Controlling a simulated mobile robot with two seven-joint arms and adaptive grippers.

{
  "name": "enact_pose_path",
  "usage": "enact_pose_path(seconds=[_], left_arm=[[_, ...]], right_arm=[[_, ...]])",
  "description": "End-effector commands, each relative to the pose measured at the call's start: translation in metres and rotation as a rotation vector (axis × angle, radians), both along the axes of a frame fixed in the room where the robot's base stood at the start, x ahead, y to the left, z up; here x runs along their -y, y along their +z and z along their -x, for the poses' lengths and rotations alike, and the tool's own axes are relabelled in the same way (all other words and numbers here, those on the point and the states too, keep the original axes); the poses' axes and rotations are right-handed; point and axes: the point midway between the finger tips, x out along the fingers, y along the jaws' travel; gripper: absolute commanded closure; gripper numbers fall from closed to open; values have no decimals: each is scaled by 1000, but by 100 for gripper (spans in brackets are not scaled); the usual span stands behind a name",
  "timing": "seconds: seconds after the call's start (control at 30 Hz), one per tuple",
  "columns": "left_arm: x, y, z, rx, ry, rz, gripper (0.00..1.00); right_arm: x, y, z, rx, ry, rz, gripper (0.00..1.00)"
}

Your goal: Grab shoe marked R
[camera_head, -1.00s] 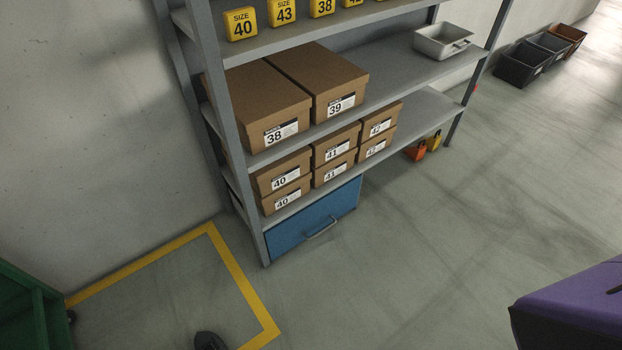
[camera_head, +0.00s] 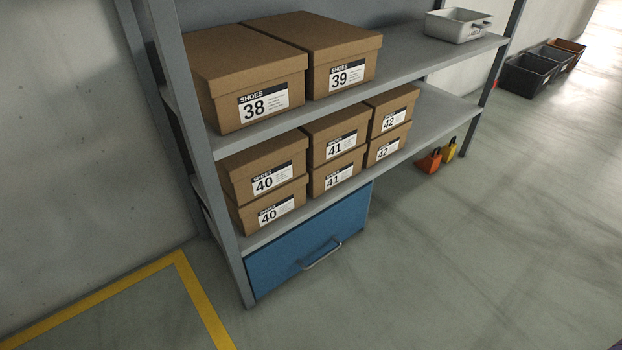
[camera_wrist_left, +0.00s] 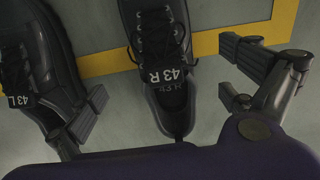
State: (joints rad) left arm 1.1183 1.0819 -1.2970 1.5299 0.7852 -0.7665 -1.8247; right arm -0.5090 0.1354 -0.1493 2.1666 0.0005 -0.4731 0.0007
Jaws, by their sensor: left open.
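The black shoe tagged 43 R (camera_wrist_left: 173,98) lies on the floor in the middle of the left wrist view, its laces facing up. A matching black shoe tagged 43 L (camera_wrist_left: 45,75) is at the left of that view. My left gripper (camera_wrist_left: 165,90) is open, with one finger in the gap between the shoes, overlapping the edge of the L shoe in the picture. The other finger is to the right of the R shoe. Neither finger clearly touches the R shoe.
A grey shelf (camera_head: 435,75) holds brown shoe boxes (camera_head: 345,70) and a metal tray (camera_head: 458,27). A blue drawer (camera_head: 310,240) is under it. Yellow tape (camera_head: 205,300) marks the floor.

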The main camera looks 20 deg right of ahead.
Motion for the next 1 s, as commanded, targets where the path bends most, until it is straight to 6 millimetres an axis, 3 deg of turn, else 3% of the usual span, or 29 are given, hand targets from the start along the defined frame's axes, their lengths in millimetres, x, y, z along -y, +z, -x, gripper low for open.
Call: enact_pose_path(seconds=[0.6, 0.83, 1.0], left_arm=[[4, -74, 3, -2, -3, -1, 1], [4, -75, 2, 0, -3, -1, 1], [4, -74, 3, 0, -2, -1, 21]], right_arm=[[3, -36, -10, -7, 34, 5, 100], [1, -34, -16, 3, 31, 1, 100], [0, -35, -17, 4, 30, 0, 100]])
